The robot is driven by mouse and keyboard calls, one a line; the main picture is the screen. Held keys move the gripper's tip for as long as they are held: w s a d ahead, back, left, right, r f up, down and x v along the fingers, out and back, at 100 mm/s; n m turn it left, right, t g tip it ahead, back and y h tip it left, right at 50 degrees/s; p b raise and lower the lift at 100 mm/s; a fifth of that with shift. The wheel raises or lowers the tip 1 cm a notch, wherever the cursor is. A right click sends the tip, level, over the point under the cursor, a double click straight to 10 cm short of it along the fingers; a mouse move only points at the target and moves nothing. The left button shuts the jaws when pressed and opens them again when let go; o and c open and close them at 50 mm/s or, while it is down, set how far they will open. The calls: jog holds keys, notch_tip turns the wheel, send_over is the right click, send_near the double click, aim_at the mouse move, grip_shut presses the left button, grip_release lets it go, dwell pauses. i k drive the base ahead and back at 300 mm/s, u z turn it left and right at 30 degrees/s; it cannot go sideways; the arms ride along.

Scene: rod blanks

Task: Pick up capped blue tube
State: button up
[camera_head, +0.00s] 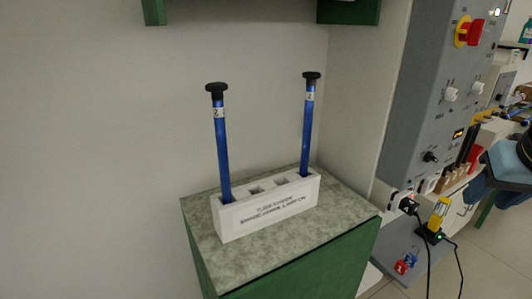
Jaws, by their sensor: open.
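Two blue tubes with black caps stand upright in a white rack (268,210). The left capped blue tube (222,150) is in the rack's left end hole, and the right capped blue tube (307,132) is in its right end hole. Each has a small white label just below the cap. Their lower ends are hidden inside the rack. Two holes between them look empty.
The rack stands on a green cabinet with a speckled top (235,268), close to walls behind and to the right. A grey control panel (432,100) with knobs and a red button stands at right. Cables (430,265) hang below it. Green fixtures (348,12) jut out above.

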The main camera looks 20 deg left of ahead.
aim_at(216, 89)
jog(key=u, duration=0.75)
jog(key=i, duration=0.1)
jog(key=z, duration=1.8)
jog(key=k, duration=2.15)
jog(key=u, duration=1.9)
jog(key=i, duration=1)
jog(key=u, duration=0.1)
